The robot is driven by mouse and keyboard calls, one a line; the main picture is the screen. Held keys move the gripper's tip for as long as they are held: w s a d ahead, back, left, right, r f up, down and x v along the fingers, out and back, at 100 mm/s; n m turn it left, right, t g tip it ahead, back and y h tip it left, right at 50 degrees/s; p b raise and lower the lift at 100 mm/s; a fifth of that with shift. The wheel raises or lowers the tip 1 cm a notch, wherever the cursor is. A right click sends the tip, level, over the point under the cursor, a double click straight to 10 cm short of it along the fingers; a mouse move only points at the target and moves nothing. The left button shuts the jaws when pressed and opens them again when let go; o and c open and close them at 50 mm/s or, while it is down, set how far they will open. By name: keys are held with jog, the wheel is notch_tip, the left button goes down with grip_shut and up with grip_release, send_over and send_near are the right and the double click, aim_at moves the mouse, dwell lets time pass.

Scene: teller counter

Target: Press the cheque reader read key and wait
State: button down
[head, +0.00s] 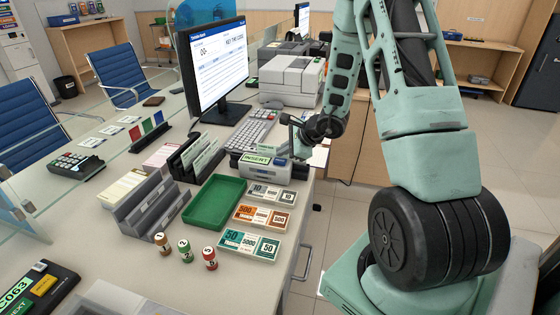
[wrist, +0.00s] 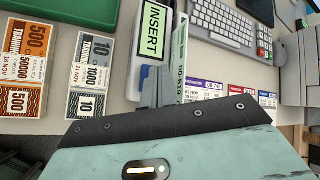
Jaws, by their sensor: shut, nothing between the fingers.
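The cheque reader (head: 262,170) is a grey box at the counter's right edge, with a lit display (head: 257,159) reading INSERT. A small blue patch (head: 280,161) shows on its top right of the display; I cannot tell if it is the read key. In the wrist view the INSERT display (wrist: 153,30) stands just beyond my fingers, beside an upright printed slip (wrist: 180,55). My gripper (head: 299,148) is shut and empty, at the reader's right end; its fingers (wrist: 162,85) point at the reader. Whether they touch it is unclear, and they hide part of it.
Banknote bundles (head: 250,244) and a green tray (head: 214,204) lie in front of the reader. A keyboard (head: 250,131), monitor (head: 219,65) and printer (head: 290,80) stand behind. Coin rolls (head: 185,250) stand at the front. Open floor lies right of the counter.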

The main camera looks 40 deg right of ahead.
aim_at(283, 161)
jog(key=shift+f+b, duration=0.9)
jog(key=shift+b, duration=0.65)
dwell(0.6)
jog(key=shift+r, duration=0.15)
jog(key=shift+r+p, duration=0.35)
jog(key=shift+r, duration=0.4)
jog(key=shift+r+p, duration=1.5)
jog(key=shift+r, duration=1.05)
